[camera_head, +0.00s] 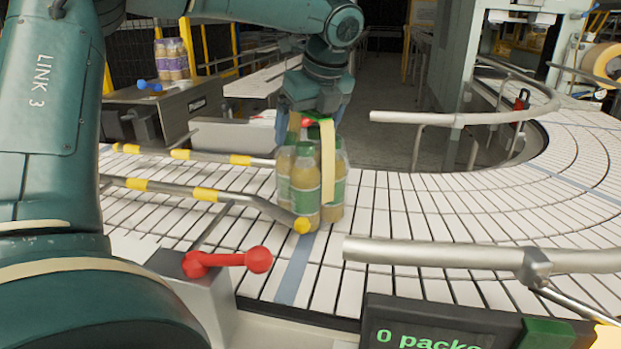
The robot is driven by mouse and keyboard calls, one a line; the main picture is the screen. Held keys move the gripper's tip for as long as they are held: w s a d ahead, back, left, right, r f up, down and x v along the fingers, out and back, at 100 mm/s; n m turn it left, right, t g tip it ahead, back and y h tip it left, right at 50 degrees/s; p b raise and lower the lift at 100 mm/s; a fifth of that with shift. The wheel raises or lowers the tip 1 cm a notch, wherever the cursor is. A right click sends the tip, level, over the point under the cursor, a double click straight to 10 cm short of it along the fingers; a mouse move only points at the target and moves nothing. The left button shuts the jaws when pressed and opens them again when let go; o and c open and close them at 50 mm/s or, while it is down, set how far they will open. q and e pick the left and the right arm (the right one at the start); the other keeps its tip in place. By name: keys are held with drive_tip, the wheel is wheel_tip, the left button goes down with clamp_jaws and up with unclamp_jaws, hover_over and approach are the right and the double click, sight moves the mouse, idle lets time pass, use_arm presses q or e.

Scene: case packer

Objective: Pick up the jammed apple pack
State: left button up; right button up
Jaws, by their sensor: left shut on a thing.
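The apple pack (306,187) is a cluster of amber bottles with green caps and green labels. It stands upright at the end of the yellow-banded guide rails on the white slatted conveyor (400,205). My left gripper (315,125) is above it, pointing down, and is shut on the pack near its top. A tan strip runs down the front of the pack below the gripper. I cannot tell whether the pack's base touches the belt. The right gripper is not in view.
Guide rails (190,192) flank the pack on the left, and a thick grey rail (440,254) runs at front right. A red-handled lever (228,261) stands in front. A display (430,330) sits at the bottom. Another bottle pack (171,60) stands at back left. The belt rightward is clear.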

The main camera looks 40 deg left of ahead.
use_arm(q)
drive_tip(key=c, duration=0.3)
drive_tip(key=shift+w+r, duration=0.1)
drive_tip(key=shift+r, duration=0.05)
drive_tip(key=shift+c, duration=0.3)
drive_tip(key=shift+r, duration=0.15)
